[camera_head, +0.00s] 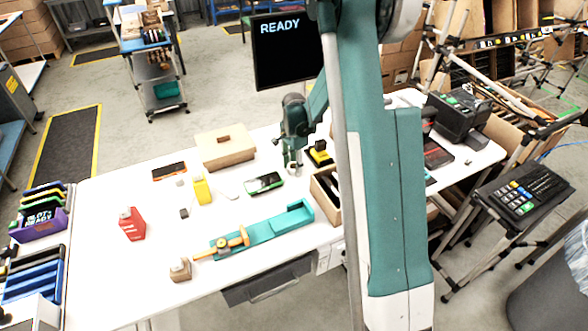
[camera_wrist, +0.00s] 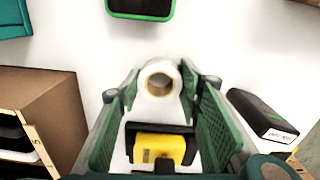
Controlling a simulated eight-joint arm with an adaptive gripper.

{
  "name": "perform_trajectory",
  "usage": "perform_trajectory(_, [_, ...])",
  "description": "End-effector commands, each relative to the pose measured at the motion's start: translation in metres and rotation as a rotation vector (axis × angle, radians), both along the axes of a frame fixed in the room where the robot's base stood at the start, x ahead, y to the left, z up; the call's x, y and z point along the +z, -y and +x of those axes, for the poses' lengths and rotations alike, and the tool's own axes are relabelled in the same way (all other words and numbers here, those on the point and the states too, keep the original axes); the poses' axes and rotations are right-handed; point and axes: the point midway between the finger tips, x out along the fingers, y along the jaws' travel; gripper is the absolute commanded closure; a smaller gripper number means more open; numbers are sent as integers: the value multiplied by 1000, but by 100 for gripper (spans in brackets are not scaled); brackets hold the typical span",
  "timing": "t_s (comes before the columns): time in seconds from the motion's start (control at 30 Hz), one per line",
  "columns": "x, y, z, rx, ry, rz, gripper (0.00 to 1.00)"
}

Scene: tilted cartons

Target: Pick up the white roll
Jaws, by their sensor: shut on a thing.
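The white roll (camera_wrist: 160,66) is a short white ring with a tan core. In the wrist view it sits between the tips of my green-padded fingers, which touch its two sides. My gripper (camera_wrist: 160,80) is shut on it. In the head view my gripper (camera_head: 292,166) points down over the table, left of a yellow and black item; the roll is too small to make out clearly there. I cannot tell whether the roll touches the table.
The yellow and black item (camera_head: 319,154) is close to my gripper and also shows in the wrist view (camera_wrist: 160,146). An open carton (camera_head: 325,196), a green-edged device (camera_head: 264,183) and a wooden box (camera_head: 225,149) stand nearby. A teal tray (camera_head: 262,231) lies in front.

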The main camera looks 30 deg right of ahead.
Motion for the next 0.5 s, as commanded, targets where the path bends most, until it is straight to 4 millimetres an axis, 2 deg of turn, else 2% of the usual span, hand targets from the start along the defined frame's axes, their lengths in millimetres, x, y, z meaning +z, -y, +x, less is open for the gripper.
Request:
perform_trajectory(0.27, [5, 0, 0, 0, 0, 0, 78])
perform_trajectory(0.5, [27, 0, 0, 0, 0, 0, 78])
